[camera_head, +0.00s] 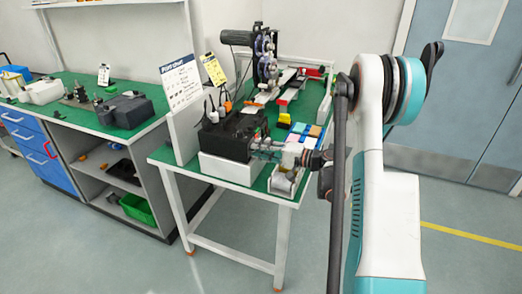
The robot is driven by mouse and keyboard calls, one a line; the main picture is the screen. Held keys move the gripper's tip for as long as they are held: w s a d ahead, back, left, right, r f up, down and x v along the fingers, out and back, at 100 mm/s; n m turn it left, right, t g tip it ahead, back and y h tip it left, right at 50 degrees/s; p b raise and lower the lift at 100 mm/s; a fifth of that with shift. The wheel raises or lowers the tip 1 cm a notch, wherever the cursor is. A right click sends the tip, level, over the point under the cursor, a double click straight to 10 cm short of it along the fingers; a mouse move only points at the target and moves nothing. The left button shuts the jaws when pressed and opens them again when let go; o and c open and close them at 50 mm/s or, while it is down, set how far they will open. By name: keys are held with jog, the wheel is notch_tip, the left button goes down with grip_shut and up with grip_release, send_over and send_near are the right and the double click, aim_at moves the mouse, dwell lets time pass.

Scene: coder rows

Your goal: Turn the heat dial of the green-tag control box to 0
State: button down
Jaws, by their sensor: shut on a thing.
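A black control box (225,140) stands on a white block at the near left end of the green-topped table. A small green patch, perhaps its tag, shows at the box's right end (258,132). My gripper (257,149) reaches in from the right, roughly level, with its fingertips against the box's right end. It is shut on a small part there, which appears to be the heat dial. The fingers hide the dial, so its setting cannot be read.
A white sign board (182,97) and a yellow card (214,70) stand behind the box. A dark reel machine (264,58) stands farther back. A side bench (72,118) is at left.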

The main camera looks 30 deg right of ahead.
jog(key=shift+n, duration=1.8)
jog(key=c, duration=1.3)
grip_release()
jog(key=shift+c, duration=0.2)
jog(key=v, duration=1.2)
jog(key=shift+f, duration=0.15)
